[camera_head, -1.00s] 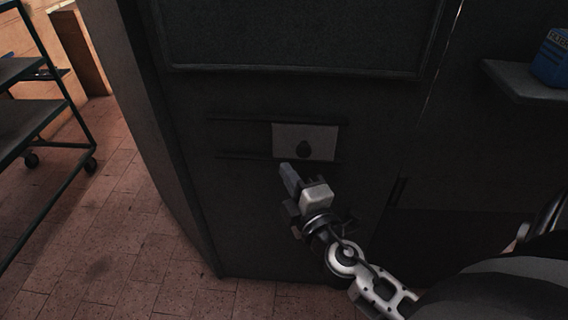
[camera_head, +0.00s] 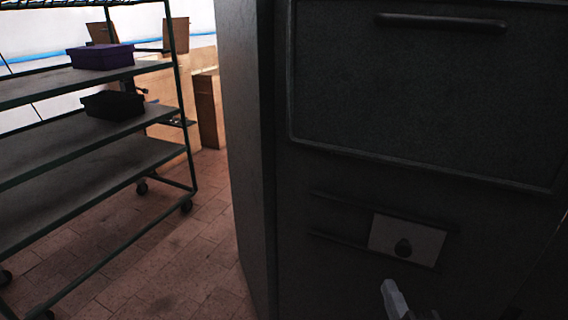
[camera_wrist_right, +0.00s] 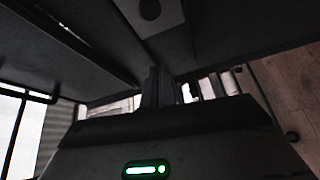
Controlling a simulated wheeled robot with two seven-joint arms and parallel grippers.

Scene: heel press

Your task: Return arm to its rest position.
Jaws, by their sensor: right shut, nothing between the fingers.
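The plate is on the front of a large dark machine cabinet (camera_head: 350,270). In the right wrist view my gripper's fingers (camera_wrist_right: 158,88) are together with nothing between them. The plate (camera_wrist_right: 168,12) shows at the top of that view, apart from the fingers. My left gripper is not in view.
A wheeled shelf rack (camera_head: 60,155) stands at the left, holding a purple box (camera_head: 102,57) and a black box (camera_head: 112,104). Wooden crates (camera_head: 208,110) stand behind it. Tiled floor (camera_head: 165,245) is clear between the rack and the cabinet.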

